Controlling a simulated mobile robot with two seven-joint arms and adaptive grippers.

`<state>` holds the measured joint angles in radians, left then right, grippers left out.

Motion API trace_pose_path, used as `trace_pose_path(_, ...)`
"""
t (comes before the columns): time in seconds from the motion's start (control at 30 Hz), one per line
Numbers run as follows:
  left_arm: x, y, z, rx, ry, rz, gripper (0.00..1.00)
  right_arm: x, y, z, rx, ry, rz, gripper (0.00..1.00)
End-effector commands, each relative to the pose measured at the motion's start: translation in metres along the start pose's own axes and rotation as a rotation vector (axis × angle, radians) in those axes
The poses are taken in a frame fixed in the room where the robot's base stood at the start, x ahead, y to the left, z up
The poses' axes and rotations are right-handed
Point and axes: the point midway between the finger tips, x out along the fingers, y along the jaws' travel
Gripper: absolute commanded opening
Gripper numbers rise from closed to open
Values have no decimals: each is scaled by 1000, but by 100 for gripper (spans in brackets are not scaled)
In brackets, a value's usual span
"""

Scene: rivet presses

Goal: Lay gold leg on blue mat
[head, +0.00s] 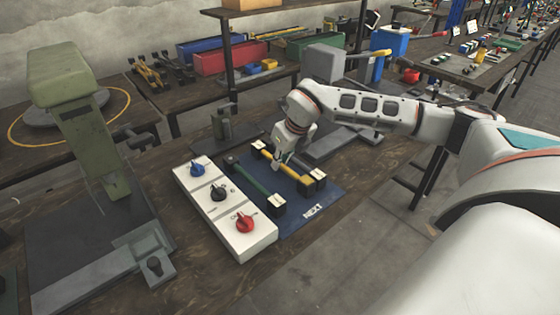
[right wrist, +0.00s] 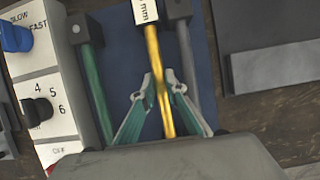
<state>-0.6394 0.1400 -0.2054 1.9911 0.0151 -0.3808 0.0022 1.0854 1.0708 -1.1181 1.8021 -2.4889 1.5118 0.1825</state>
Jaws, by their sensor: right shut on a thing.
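The gold leg (head: 298,175) is a yellow bar with dark end blocks, over the blue mat (head: 325,197) in the head view. My right gripper (head: 279,157) is shut on the bar from above. In the right wrist view the gold leg (right wrist: 153,45) runs between the green-and-grey fingers (right wrist: 163,88), over the blue mat (right wrist: 122,65). Whether the gold leg rests on the mat or hangs just above it, I cannot tell. My left gripper is not in view.
A green leg (head: 252,178) lies on the mat left of the gold one; a grey leg (right wrist: 188,62) lies right of it. A white control box (head: 240,222) with blue, black and red knobs borders the mat. A green press (head: 80,120) stands at left.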

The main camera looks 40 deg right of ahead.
Motion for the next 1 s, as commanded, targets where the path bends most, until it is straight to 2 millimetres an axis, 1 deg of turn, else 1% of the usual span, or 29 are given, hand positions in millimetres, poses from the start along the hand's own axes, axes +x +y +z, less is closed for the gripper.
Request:
trace_pose_path(0.13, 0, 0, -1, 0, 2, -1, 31, 1, 0, 0, 0, -1, 0, 0)
trace_pose_path(0.17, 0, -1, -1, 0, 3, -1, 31, 1, 0, 0, 0, 0, 0, 15)
trace_pose_path(0.2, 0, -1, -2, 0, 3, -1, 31, 1, 0, 0, 0, 0, 0, 25)
trace_pose_path(0.23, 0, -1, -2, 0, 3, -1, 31, 1, 0, 0, 0, 0, 0, 29)
trace_pose_path(0.53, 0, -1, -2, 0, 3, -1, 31, 0, 0, 0, 0, -1, 0, 29)
trace_pose_path(0.67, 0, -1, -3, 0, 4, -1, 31, -6, 0, 1, -1, -2, 0, 29)
trace_pose_path(0.77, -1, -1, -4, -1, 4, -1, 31, -20, 0, 3, -1, -5, 0, 29)
trace_pose_path(1.0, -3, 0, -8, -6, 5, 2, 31, -69, 0, 2, 0, -6, 0, 29)
